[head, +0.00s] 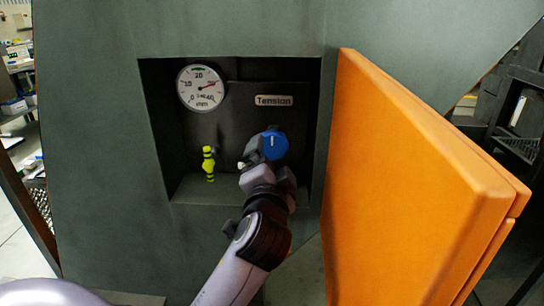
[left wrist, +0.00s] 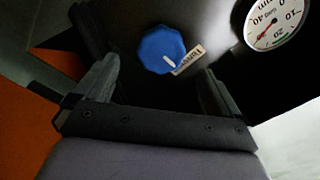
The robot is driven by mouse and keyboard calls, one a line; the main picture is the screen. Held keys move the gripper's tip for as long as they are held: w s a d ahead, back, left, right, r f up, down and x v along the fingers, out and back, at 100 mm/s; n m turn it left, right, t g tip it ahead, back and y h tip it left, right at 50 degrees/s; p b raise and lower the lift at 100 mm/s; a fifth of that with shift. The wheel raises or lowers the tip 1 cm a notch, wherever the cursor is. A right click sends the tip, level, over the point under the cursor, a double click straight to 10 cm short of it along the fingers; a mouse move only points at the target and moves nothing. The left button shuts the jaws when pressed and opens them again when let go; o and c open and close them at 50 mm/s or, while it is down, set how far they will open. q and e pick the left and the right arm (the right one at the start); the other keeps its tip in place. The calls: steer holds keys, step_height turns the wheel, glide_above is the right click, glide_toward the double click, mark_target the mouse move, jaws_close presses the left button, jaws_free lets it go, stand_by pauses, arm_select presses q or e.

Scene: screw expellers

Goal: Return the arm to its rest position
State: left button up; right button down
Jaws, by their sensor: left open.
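My left gripper (head: 262,160) reaches into a dark recess in the green machine panel, in front of a blue knob (head: 274,144). In the left wrist view the left gripper (left wrist: 160,92) is open, and the blue knob (left wrist: 162,50) stands beyond the fingers, between them and apart from them. A white line marks the knob. My left arm (head: 240,260) comes up from the bottom of the head view. My right gripper is not in view.
A round gauge (head: 200,87) and a "Tension" label (head: 285,100) are in the recess. A yellow-green fitting (head: 208,163) stands left of the knob. A large orange door (head: 410,190) stands open close to the right of the arm. The green panel (head: 90,150) surrounds the recess.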

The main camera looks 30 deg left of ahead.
arm_select(q)
steer(key=shift+s+d, duration=0.1)
steer(key=shift+s, duration=0.05)
stand_by(0.4)
steer(key=s+d+f+m+g+h+p, duration=0.1)
steer(key=d+f+h+p, duration=0.15)
steer(key=f, duration=0.45)
steer(key=s+d+f+m+g+h+p, duration=0.1)
steer(key=s+d+f+h+p, duration=0.2)
steer(key=f, duration=0.4)
steer(key=s+d+f+n+g+h+p, duration=0.2)
steer(key=s+f+h, duration=0.4)
steer(key=s+f, duration=0.7)
steer(key=s+d+n+p, duration=0.1)
steer(key=d+n, duration=0.1)
steer(key=shift+s+n+g, duration=0.3)
steer(key=shift+s+g, duration=0.05)
steer(key=shift+g, duration=0.05)
